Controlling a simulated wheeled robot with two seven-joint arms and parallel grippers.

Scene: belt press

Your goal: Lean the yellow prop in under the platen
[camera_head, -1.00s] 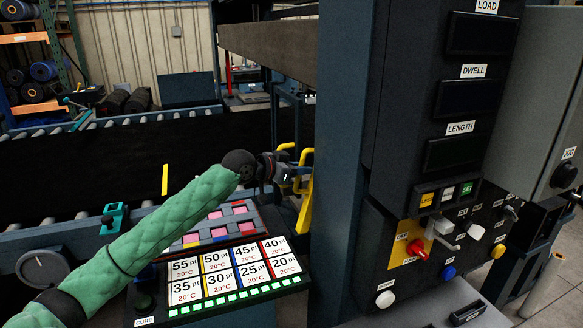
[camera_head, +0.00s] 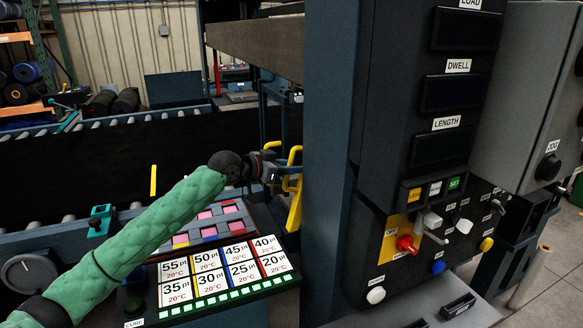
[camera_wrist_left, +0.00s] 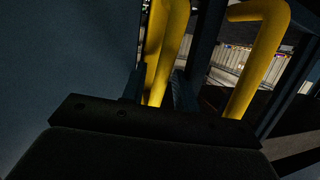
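The yellow prop (camera_head: 295,204) is a bent yellow bar beside the blue press column in the head view. Its lower part slants down behind the control board. In the left wrist view yellow bars (camera_wrist_left: 257,62) rise in front of the gripper. My left gripper (camera_head: 280,170) is at the prop's upper part, close against it. Its fingers are small and dark, and I cannot tell whether they grip the bar. A long grey slab (camera_head: 255,46), which looks like the platen, runs above and behind the prop. My right gripper is not in view.
The blue press column (camera_head: 328,150) stands immediately right of the prop. The control cabinet (camera_head: 420,120) is farther right. A black belt (camera_head: 80,175) with a thin yellow strip (camera_head: 153,181) extends at left.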

